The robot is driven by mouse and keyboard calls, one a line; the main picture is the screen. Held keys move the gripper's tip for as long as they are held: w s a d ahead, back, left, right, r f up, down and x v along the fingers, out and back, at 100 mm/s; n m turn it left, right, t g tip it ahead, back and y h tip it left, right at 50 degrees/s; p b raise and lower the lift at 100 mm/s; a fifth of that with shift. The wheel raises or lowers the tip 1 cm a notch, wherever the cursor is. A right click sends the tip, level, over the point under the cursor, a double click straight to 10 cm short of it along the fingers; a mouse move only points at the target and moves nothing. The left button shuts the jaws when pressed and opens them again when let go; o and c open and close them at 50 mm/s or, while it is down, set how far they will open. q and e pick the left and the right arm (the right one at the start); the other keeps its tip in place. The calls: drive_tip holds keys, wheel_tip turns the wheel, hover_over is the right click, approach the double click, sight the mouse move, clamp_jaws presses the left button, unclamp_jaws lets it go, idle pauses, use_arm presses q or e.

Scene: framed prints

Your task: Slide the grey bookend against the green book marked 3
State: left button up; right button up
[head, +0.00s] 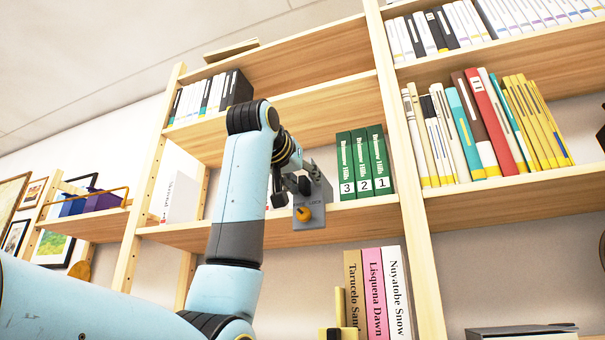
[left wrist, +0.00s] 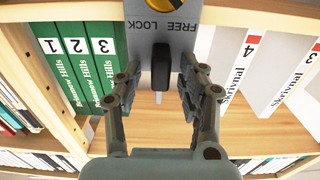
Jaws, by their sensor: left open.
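The grey bookend (head: 318,205) stands on the middle shelf, just left of the green book marked 3 (head: 346,187). It has an orange knob (head: 303,214). In the left wrist view, the bookend (left wrist: 146,22) shows FREE and LOCK lettering, upside down, and a black handle (left wrist: 158,72). My left gripper (head: 290,192) is open in front of it; in the left wrist view the fingers (left wrist: 160,88) stand either side of the handle, with gaps. Book 3 (left wrist: 104,62) is close beside the bookend; I cannot tell whether they touch. My right gripper is out of view.
Green books 2 (head: 364,186) and 1 (head: 382,184) stand right of book 3, near the shelf upright (head: 408,150). White books (left wrist: 238,62) stand on the bookend's other side. Bare shelf board (left wrist: 250,135) lies in front.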

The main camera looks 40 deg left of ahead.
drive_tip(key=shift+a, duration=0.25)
use_arm(q)
clamp_jaws()
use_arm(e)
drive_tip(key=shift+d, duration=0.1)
